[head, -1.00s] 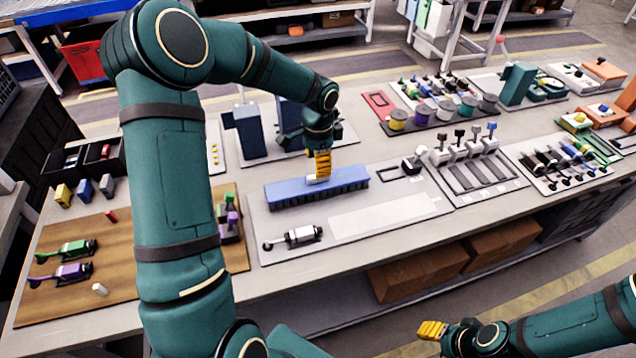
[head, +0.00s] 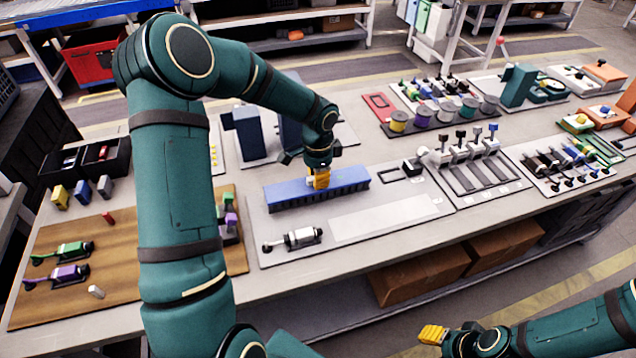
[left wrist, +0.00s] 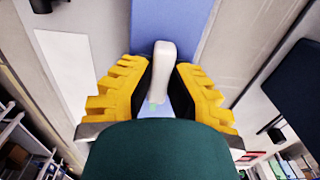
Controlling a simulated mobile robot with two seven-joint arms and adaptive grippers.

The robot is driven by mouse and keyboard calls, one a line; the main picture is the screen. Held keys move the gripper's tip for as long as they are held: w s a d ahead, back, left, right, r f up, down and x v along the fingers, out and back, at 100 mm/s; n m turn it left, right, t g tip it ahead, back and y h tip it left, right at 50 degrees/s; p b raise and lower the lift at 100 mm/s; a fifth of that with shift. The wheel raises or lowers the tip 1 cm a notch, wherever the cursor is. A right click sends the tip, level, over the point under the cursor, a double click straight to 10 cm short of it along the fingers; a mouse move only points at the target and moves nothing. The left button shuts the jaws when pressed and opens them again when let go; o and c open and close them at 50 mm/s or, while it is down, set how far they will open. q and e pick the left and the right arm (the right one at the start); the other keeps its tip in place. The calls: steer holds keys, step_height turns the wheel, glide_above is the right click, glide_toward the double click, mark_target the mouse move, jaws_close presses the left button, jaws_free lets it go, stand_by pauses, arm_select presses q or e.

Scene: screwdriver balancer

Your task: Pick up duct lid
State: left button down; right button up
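The blue duct lid (head: 345,177) lies as a long bar on the grey mat, with a ribbed blue side below its flat top. In the left wrist view its flat blue top (left wrist: 180,22) runs away from me, with an upright pale handle (left wrist: 162,65) on it. My left gripper (head: 319,184) is low over the middle of the lid. Its yellow fingers with black pads (left wrist: 162,85) stand on both sides of the handle, and a gap shows beside it, so the gripper looks open. My right gripper (head: 433,334) is off the table's front edge, away from the lid; its opening is unclear.
A white-and-black tool (head: 298,238) lies in front of the lid. A dark blue block-like stand (head: 248,132) is close behind it. A black frame-like part (head: 402,172) is to the right. The pale strip (head: 385,218) in front right is clear.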

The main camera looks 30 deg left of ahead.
arm_select(q)
step_height(320, 180, up, 9)
steer(key=shift+r+p, duration=0.2)
steer(key=shift+p, duration=0.95)
steer(key=shift+r, duration=0.3)
steer(key=shift+f, duration=0.1)
steer(key=shift+c, duration=1.7)
jaws_free()
